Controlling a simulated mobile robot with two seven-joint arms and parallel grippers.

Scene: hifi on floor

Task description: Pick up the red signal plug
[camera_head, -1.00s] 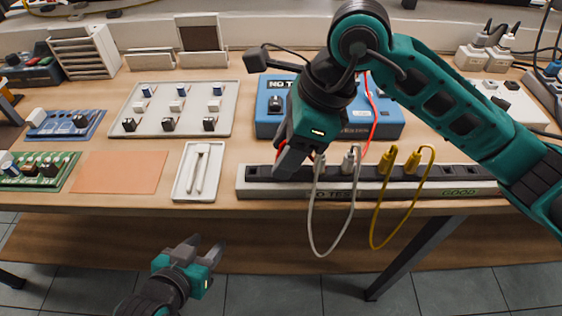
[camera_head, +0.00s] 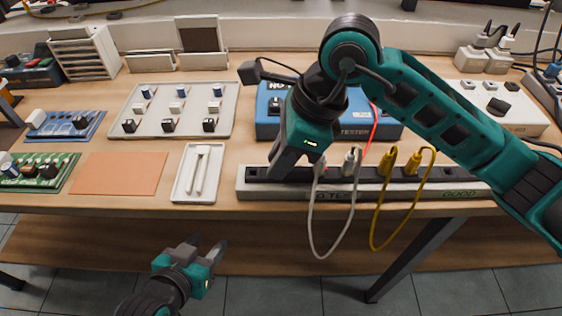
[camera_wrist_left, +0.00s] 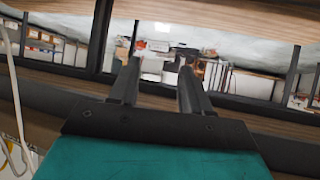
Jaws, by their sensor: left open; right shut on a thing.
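My right gripper (camera_head: 277,170) points down at the left end of the long socket strip (camera_head: 420,191). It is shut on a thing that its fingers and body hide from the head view. Red showed at these fingers a moment ago, so I take it for the red signal plug; no red shows there now. I cannot tell whether it still touches the strip. My left gripper (camera_head: 208,252) is open and empty, low in front of the table. Its two spread fingers also show in the left wrist view (camera_wrist_left: 155,80).
White plugs (camera_head: 350,162) and yellow plugs (camera_head: 388,163) stand in the strip just right of my right gripper, their cables looping over the front edge. The blue tester (camera_head: 385,122) with a red cable (camera_head: 377,122) is behind. A white tray (camera_head: 180,190) lies left.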

